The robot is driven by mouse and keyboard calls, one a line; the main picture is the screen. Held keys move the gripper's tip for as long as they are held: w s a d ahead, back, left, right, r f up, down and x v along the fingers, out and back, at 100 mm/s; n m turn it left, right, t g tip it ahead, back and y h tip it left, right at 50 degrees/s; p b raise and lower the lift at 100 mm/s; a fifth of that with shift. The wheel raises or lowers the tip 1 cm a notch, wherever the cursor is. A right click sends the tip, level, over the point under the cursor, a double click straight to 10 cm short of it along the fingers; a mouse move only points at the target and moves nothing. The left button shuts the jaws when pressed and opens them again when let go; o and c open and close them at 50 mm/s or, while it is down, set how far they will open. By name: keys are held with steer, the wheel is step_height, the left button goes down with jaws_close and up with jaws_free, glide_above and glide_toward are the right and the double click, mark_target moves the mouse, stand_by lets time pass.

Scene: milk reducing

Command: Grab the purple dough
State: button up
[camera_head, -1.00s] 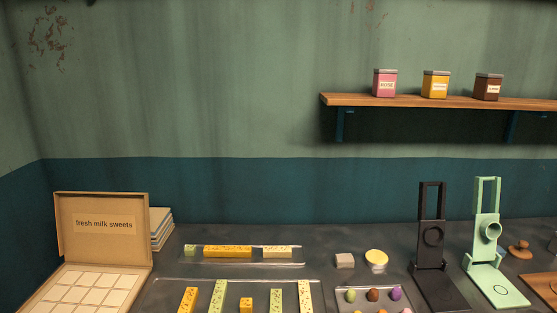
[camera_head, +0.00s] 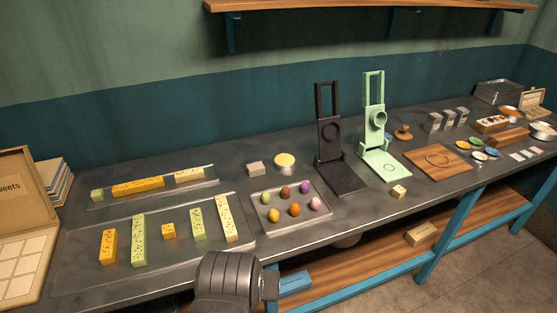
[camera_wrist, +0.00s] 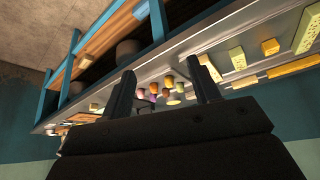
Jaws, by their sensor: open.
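The purple dough (camera_head: 305,187) is a small rounded lump at the back right of a shallow tray (camera_head: 262,220). Brown dough (camera_head: 285,193) lies to its left and pink dough (camera_head: 316,204) just in front of it. In the wrist view, which is turned upside down, my gripper (camera_wrist: 160,66) has its two dark fingers apart with nothing between them. The small dough lumps show beyond the fingers, some way off. In the head view, a dark part of my arm shows at the bottom, in front of the counter; the fingertips are not seen there.
A black press (camera_head: 330,150) and a mint-green press (camera_head: 378,135) stand behind and right of the dough tray. A larger tray of yellow and green bars (camera_head: 138,240) lies to the left.

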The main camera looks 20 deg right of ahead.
step_height(320, 180, up, 9)
steer(key=w+d+r+m+g, duration=0.1)
steer(key=w+d+r, duration=0.1)
steer(key=w+d, duration=0.3)
steer(key=w+d+r+m, duration=0.1)
steer(key=w+d+r, duration=0.2)
steer(key=w, duration=0.3)
steer(key=m+g+h, duration=0.1)
steer(key=m, duration=0.2)
glide_above(304, 186)
steer(key=s+a, duration=0.2)
steer(key=f, duration=2.1)
steer(key=shift+w, duration=0.2)
steer(key=shift+x, duration=3.05)
steer(key=shift+d+r, duration=0.1)
steer(key=shift+d, duration=0.05)
